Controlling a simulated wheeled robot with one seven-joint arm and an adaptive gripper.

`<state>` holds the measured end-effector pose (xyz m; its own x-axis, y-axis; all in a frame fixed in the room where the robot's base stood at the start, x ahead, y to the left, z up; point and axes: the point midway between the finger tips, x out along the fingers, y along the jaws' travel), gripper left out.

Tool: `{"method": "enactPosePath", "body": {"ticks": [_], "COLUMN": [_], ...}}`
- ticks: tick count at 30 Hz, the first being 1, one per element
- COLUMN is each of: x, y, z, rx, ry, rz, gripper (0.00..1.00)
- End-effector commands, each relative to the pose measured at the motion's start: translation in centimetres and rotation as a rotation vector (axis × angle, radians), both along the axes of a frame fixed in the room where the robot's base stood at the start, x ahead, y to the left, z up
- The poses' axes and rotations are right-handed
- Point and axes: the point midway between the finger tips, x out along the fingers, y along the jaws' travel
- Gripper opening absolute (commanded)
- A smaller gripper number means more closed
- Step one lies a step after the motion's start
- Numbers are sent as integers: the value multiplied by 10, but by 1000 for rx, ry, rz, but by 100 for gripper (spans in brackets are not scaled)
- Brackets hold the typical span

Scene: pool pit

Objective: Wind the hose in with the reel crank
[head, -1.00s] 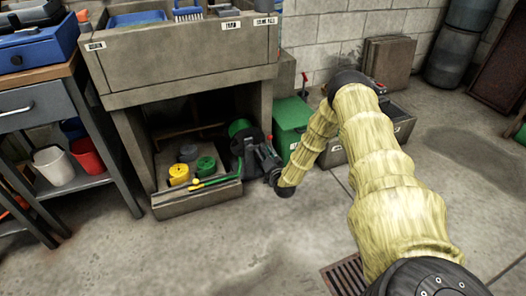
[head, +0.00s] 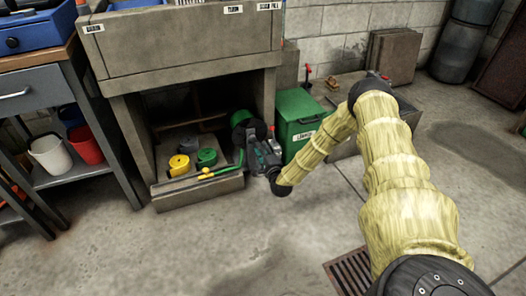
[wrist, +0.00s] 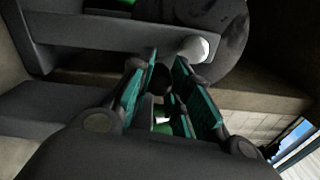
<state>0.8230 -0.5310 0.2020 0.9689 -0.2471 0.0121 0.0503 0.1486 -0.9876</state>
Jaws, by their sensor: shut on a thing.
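The hose reel (head: 240,119) stands at the right side of the opening under the concrete bench, with green hose on it and a dark side disc. In the wrist view the reel's black disc (wrist: 222,22) fills the upper right. My gripper (head: 262,152) is at the reel's near side in the head view. In the wrist view my gripper (wrist: 165,72) has its teal-padded fingers close around a dark, rounded crank handle (wrist: 160,78), mostly hidden between them. A pale rounded end (wrist: 191,48) shows just beyond the fingertips.
A green lidded bin (head: 299,122) stands just right of the reel. A floor grate (head: 349,274) lies at the front; the floor before the bench is clear.

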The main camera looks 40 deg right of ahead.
Motion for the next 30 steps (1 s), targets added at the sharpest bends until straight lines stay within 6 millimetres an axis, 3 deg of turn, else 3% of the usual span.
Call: {"method": "enactPosePath", "body": {"ticks": [12,29,30], "x": [1,2,2], "y": [6,7,7], "z": [-5,-5,-5], "rx": [183,209,208], "ry": [-44,-50,-50], "rz": [-1,-2,-2], "gripper": [0,0,26]}}
